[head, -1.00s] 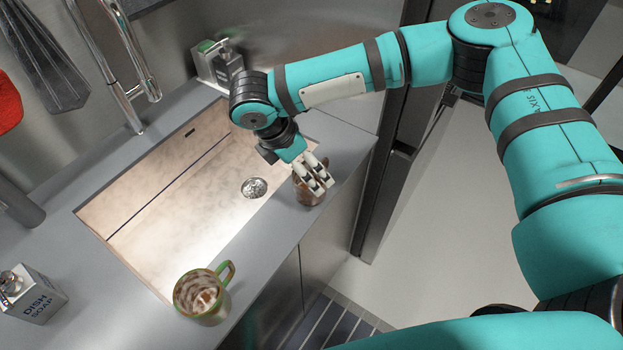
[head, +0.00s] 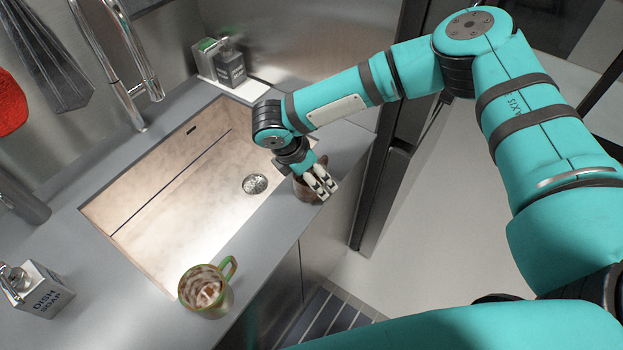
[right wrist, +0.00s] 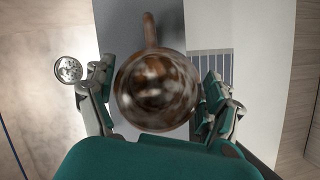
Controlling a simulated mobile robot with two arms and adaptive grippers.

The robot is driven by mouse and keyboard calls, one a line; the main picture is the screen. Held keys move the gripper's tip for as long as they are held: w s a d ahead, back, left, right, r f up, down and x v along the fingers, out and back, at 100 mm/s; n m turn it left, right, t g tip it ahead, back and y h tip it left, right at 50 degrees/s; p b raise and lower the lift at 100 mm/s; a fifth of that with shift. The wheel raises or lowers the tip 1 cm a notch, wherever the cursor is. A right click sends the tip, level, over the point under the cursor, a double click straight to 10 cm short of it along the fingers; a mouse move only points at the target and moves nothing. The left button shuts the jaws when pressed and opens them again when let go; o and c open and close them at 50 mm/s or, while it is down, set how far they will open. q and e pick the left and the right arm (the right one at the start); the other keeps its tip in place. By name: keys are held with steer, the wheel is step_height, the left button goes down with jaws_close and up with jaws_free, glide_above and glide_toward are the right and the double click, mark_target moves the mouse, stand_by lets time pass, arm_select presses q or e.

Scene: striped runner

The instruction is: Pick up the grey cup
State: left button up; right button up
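A brownish cup (head: 304,190) stands on the counter strip at the sink's right front corner. No clearly grey cup shows. My right gripper (head: 320,184) is down at this cup and partly hides it in the head view. In the right wrist view the cup (right wrist: 155,88) is seen from above, with mottled brown inside and its handle pointing up the picture. The fingers of the right gripper (right wrist: 160,98) stand apart on both sides of it, close to its wall; firm contact does not show. My left gripper is not in view.
A green-rimmed mug (head: 206,292) with a green handle stands on the counter's front edge. The sink (head: 185,195) is empty. A dish soap bottle (head: 42,292) is at left, and a caddy with a dark bottle (head: 230,65) at the back. A faucet (head: 125,70) rises behind the sink.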

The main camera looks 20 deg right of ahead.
steer(key=c, duration=1)
steer(key=shift+r, duration=0.1)
